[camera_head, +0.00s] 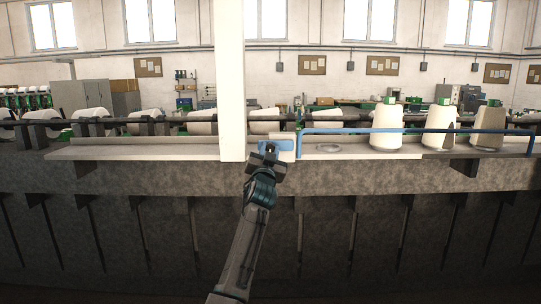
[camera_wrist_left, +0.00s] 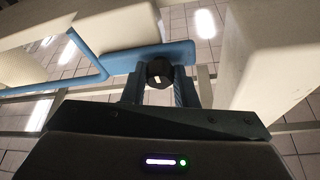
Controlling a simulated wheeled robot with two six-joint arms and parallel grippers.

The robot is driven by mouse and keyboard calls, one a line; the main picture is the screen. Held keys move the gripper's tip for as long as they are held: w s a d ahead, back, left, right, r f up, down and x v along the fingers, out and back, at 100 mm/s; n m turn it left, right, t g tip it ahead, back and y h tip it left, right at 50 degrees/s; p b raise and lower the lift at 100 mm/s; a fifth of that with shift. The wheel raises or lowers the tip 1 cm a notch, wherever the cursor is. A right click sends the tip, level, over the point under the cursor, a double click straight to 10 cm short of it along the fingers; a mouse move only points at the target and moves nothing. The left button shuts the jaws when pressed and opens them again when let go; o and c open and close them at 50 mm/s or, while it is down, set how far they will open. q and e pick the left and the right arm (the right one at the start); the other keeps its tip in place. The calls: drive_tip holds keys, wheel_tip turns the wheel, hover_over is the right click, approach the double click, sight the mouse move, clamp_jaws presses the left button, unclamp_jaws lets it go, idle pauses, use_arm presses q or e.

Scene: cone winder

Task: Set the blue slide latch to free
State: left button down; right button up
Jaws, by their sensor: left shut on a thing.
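The blue slide latch (camera_head: 268,145) sits on the pale ledge, just right of the white column, in the head view. In the left wrist view its blue plate (camera_wrist_left: 145,57) lies ahead of the fingers, with a dark round knob (camera_wrist_left: 160,73) at its near side. My left gripper (camera_head: 268,156) reaches up to the latch from below. In the left wrist view its two fingers (camera_wrist_left: 160,90) stand on either side of the knob and are shut on it. My right gripper is in neither view.
A white column (camera_head: 230,80) stands close left of the latch. A blue rail (camera_head: 420,131) runs to the right above the ledge (camera_head: 150,152).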

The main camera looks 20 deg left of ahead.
use_arm(q)
drive_tip(key=c, duration=1.3)
unclamp_jaws()
drive_tip(key=shift+a, duration=0.25)
drive_tip(key=shift+o, duration=0.8)
drive_tip(key=shift+s+a, duration=0.1)
drive_tip(key=shift+a, duration=0.05)
drive_tip(key=shift+s+d+f, duration=0.15)
drive_tip(key=shift+s+d, duration=0.05)
drive_tip(key=shift+d, duration=0.05)
drive_tip(key=b+v, duration=0.3)
drive_tip(key=v, duration=0.7)
drive_tip(key=shift+s+a, duration=0.15)
drive_tip(key=shift+s, duration=0.05)
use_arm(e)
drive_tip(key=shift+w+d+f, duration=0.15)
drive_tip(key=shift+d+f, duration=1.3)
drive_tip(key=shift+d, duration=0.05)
